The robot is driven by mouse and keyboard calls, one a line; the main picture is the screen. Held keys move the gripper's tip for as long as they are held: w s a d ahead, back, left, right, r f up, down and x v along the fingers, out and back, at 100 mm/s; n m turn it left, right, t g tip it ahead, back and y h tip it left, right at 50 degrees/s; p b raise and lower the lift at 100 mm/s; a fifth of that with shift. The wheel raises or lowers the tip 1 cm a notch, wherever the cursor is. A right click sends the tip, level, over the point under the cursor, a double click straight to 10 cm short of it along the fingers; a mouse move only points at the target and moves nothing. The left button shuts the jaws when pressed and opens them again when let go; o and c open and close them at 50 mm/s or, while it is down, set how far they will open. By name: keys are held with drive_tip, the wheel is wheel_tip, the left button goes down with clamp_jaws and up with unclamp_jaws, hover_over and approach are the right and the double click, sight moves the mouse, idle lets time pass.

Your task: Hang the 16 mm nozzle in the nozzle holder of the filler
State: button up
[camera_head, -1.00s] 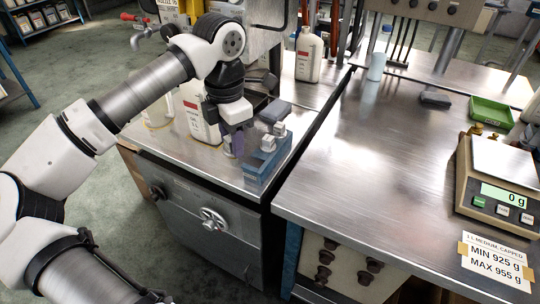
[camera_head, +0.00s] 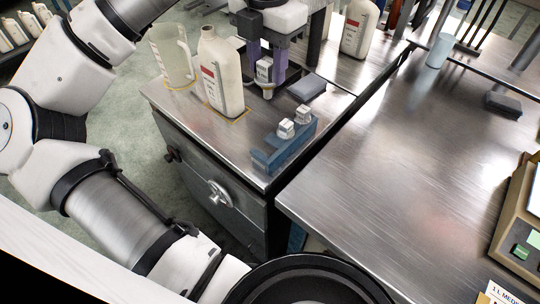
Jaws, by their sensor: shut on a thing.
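My gripper (camera_head: 267,68) hangs over the back of the filler's steel top, its two purple fingers pointing down. It is shut on a small nozzle (camera_head: 264,72) with a pale labelled block and a rounded lower end; the label is too small to read. A blue rack (camera_head: 270,160) at the front right corner of the top carries two more pale nozzle blocks (camera_head: 286,128). The nozzle is behind the rack and apart from it. The filler's nozzle holder is not clearly seen; my wrist and fingers cover that area.
A white bottle (camera_head: 222,85) with a red label stands close left of my gripper, inside a yellow outline. A clear jug (camera_head: 172,55) stands behind it. A grey block (camera_head: 307,88) lies right of the nozzle. The right-hand bench (camera_head: 400,160) is largely clear.

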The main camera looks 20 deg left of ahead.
sight(267, 89)
drive_tip(key=shift+f+p, duration=1.05)
drive_tip(key=shift+f, duration=8.8)
drive_tip(key=shift+f+b, duration=0.2)
drive_tip(key=shift+b, duration=0.1)
drive_tip(key=o, duration=1)
drive_tip(key=shift+r+p, duration=0.25)
drive_tip(key=shift+p, duration=0.5)
drive_tip(key=r+b, duration=0.1)
drive_tip(key=r, duration=0.3)
drive_tip(key=r+b, duration=0.1)
drive_tip(key=r, duration=0.4)
drive_tip(key=r+b, duration=0.1)
drive_tip(key=r, duration=0.3)
drive_tip(key=shift+w+a+r, duration=0.15)
drive_tip(key=shift+w+r, duration=0.05)
drive_tip(key=shift+w, duration=0.1)
